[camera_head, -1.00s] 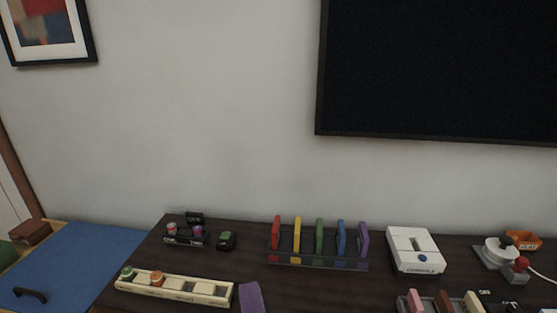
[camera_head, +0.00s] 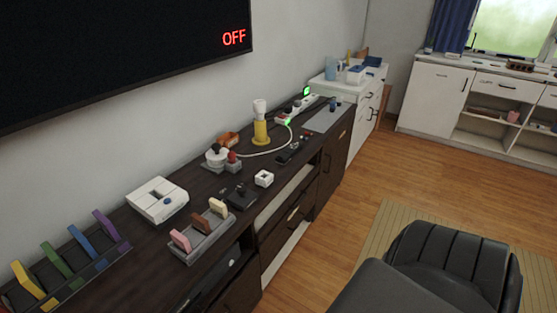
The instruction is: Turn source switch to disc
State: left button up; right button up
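Neither of my grippers is in view. A small black box (camera_head: 240,197) and a small white block with a dark top opening (camera_head: 264,179) stand nearer the cabinet's front edge. The wall screen (camera_head: 120,60) shows "OFF" in red. I cannot tell which of these is the source switch; no "disc" label is readable.
A rack with coloured upright cases (camera_head: 70,262) and a tray with pink, brown and cream blocks (camera_head: 202,232) occupy the near cabinet top. A yellow-and-white cylinder (camera_head: 261,124) and a cable stand farther back. A black padded chair (camera_head: 445,262) stands at lower right; wooden floor (camera_head: 345,215) is open between.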

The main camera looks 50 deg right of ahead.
aim_at(241, 190)
jog(key=z, duration=1.15)
